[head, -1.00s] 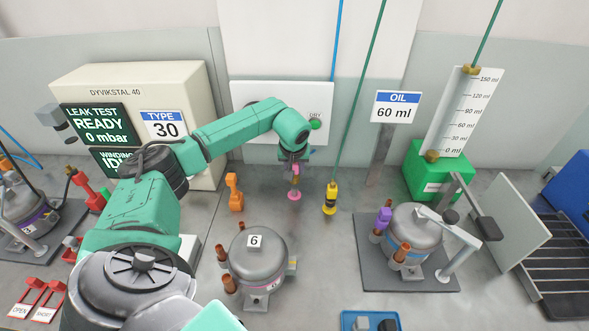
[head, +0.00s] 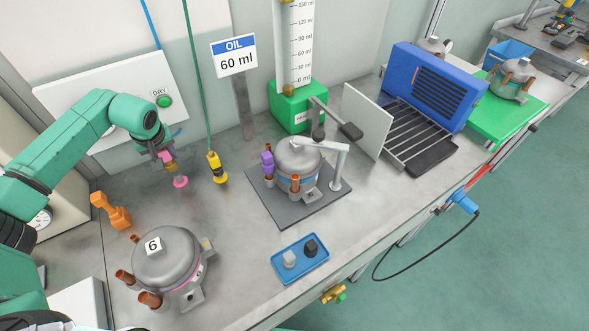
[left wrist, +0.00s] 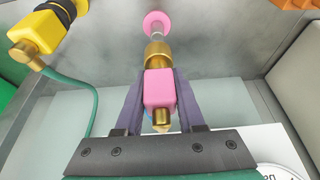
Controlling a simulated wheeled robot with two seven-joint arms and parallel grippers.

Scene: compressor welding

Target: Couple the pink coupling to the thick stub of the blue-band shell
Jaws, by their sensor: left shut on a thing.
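The pink coupling (left wrist: 159,88), a pink block with brass ends, sits between the fingers of my left gripper (head: 168,160), which is shut on it. In the left wrist view, a thin grey peg with a pink disc (left wrist: 157,22) lies in line beyond its brass end. The pink disc (head: 181,182) shows just below the gripper in the head view. The blue-band shell (head: 299,162) stands on a dark mat to the right, well apart from the gripper. It has copper stubs (head: 295,183), and a purple coupling (head: 267,164) is on its left side. My right gripper is out of view.
An orange stand (head: 110,211) is left. Shell 6 (head: 166,261) stands in front, and a blue tray (head: 300,259) lies nearer the edge. A clamp arm (head: 338,165) reaches over the blue-band shell.

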